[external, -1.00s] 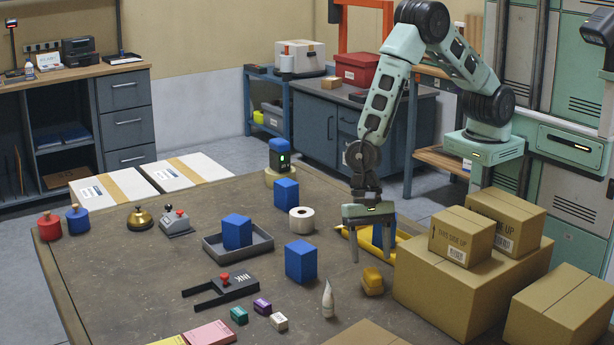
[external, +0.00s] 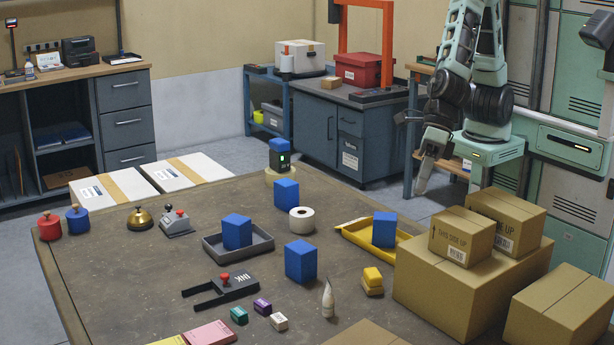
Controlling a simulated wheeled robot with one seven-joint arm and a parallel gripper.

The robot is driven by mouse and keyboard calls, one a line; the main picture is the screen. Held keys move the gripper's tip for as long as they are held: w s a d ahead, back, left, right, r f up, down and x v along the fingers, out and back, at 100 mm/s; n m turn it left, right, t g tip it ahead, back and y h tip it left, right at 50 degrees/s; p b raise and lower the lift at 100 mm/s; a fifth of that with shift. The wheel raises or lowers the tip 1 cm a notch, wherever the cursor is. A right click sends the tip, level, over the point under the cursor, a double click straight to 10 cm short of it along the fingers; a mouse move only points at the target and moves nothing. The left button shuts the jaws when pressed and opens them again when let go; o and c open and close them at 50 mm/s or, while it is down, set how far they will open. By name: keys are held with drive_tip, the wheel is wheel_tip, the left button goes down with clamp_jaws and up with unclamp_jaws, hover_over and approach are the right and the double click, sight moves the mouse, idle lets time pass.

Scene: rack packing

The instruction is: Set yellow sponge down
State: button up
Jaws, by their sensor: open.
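My gripper (external: 420,190) is drawn back beyond the table's far right edge, near my base, well away from the sponge. It is open and holds nothing that I can see; its fingers are seen nearly edge-on.
A yellow tray (external: 352,233) holds a blue block (external: 384,229); a grey tray (external: 262,251) holds another. Loose blue blocks (external: 300,261), a tape roll (external: 301,220) and a white bottle (external: 328,299) stand nearby. Cardboard boxes (external: 440,290) crowd the right. Bare tabletop (external: 130,290) lies at left.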

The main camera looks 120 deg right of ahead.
drive_tip(key=s+a+r+m+g+h, duration=0.1)
drive_tip(key=s+m+g, duration=0.5)
drive_tip(key=s+m, duration=1.3)
drive_tip(key=s+a, duration=0.1)
drive_tip(key=s, duration=0.7)
drive_tip(key=shift+a+r, duration=0.15)
drive_tip(key=shift+r, duration=0.15)
